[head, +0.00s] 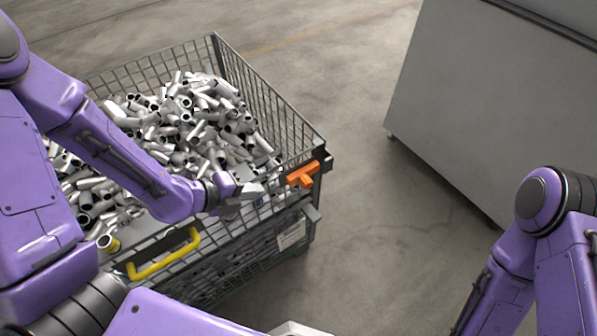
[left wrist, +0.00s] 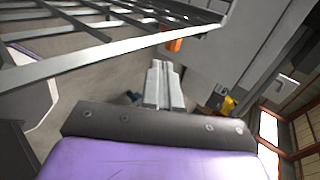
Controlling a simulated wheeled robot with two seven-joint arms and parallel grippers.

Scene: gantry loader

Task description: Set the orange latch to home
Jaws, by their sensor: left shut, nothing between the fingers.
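The orange latch (head: 303,175) sits at the near right corner of the wire crate (head: 262,92), by the top rail. Part of it also shows in the left wrist view (left wrist: 174,45), just beyond the fingertips. My left gripper (head: 262,190) is shut and empty, a short way left of the latch at the crate's front rim. In the left wrist view its fingers (left wrist: 164,68) are together and point toward the latch, with a small gap visible. My right arm shows at the lower right, but its gripper is out of view.
The crate is heaped with grey metal pipe pieces (head: 190,115). A yellow handle (head: 165,255) is on its front side, and a white label (head: 291,236) hangs below the latch. A large grey cabinet (head: 480,100) stands at the right. The floor (head: 370,220) between them is clear.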

